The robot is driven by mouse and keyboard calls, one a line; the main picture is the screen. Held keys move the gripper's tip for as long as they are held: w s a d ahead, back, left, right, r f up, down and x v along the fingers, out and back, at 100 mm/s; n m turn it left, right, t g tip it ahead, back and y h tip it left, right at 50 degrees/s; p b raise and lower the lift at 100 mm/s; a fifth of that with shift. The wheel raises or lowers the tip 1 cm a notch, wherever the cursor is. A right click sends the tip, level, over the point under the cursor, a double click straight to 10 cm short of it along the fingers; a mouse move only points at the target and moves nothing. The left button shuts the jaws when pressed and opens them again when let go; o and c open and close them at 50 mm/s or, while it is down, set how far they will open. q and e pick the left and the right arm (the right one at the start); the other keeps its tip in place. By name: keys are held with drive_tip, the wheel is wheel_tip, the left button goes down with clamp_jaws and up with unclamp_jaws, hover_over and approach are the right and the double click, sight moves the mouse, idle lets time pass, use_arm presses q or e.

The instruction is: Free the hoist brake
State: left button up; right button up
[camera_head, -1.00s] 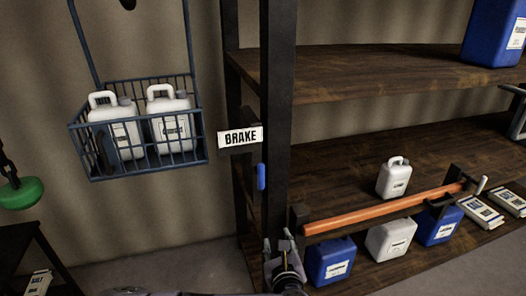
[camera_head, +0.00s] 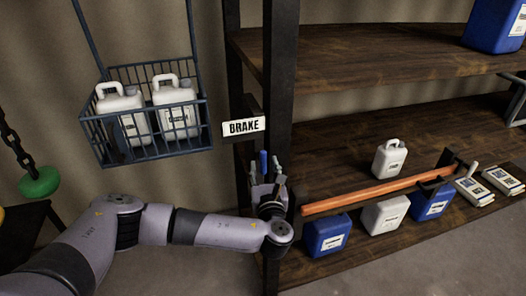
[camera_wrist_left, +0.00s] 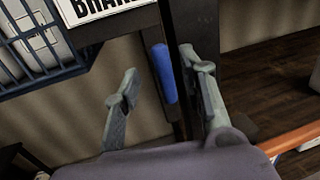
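The brake lever has a blue handle (camera_head: 264,163) that hangs below the white BRAKE sign (camera_head: 244,126) on the dark post. In the left wrist view the blue handle (camera_wrist_left: 163,73) lies beyond and between the fingertips, nearer the right finger. My left gripper (camera_head: 265,165) is in front of the post at the handle's height, fingers pointing up. In the left wrist view its two fingers (camera_wrist_left: 158,80) stand wide apart with nothing clasped. Whether a finger touches the handle I cannot tell. My right gripper is in neither view.
A blue wire basket (camera_head: 158,152) with two white jugs hangs left of the post. A green knob (camera_head: 39,182) hangs on a chain at far left.

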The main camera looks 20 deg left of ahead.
sight(264, 159)
use_arm(q)
drive_tip(key=shift+p+x, duration=0.6)
drive_tip(key=shift+x, duration=2.1)
drive_tip(key=shift+d, duration=0.1)
drive_tip(key=shift+c, duration=0.2)
clamp_jaws()
